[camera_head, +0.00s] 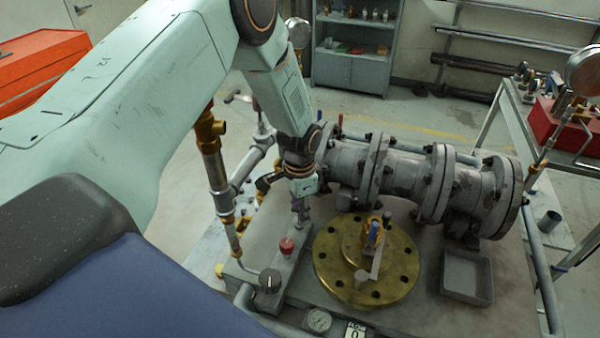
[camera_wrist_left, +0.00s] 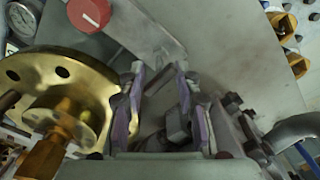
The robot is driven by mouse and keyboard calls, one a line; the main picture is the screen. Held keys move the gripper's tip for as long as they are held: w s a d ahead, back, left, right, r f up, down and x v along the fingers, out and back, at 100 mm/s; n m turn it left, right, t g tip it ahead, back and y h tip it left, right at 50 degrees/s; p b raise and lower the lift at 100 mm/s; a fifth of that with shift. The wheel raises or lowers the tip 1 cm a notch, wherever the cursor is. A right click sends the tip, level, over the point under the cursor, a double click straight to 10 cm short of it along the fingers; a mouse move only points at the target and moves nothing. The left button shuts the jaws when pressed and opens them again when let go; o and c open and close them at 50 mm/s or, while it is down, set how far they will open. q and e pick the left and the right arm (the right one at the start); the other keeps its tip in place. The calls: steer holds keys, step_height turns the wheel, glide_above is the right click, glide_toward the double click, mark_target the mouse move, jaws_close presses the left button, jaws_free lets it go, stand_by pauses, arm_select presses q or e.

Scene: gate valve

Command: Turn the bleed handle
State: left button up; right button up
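My left gripper (camera_head: 301,214) points down over the grey block beside the brass flange, left of it in the head view. In the left wrist view the gripper (camera_wrist_left: 160,72) has its two purple-grey fingers apart, with a gap between the tips. A dark grey handle-like part (camera_wrist_left: 176,128) shows between and behind the fingers; I cannot tell whether it is the bleed handle or whether they touch it. A red knob (camera_head: 287,247) stands on the block just below the gripper; it also shows in the left wrist view (camera_wrist_left: 88,13). My right gripper is not in view.
The brass flange (camera_head: 333,278) carries a blue-handled valve (camera_head: 374,234) close to the gripper's right. A grey flanged pipe (camera_head: 405,172) lies behind. A grey tray (camera_head: 466,298) sits at right. Upright pipework (camera_head: 217,170) stands left.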

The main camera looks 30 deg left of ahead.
arm_select(q)
steer(key=n+p, duration=0.2)
steer(key=n, duration=0.4)
steer(key=shift+n, duration=0.4)
step_height(320, 180, up, 8)
steer(key=shift+r, duration=0.1)
step_height(320, 180, up, 3)
steer(key=n+b, duration=0.2)
steer(key=n, duration=0.8)
steer(key=shift+n, duration=0.4)
steer(key=o, duration=0.6)
step_height(320, 180, down, 3)
steer(key=shift+r+n+p, duration=0.1)
steer(key=shift+n+p, duration=0.2)
steer(key=shift+p, duration=0.85)
steer(key=shift+c, duration=0.2)
steer(key=shift+o, duration=0.5)
step_height(320, 180, down, 8)
steer(key=shift+f, duration=0.25)
steer(key=shift+c, duration=0.2)
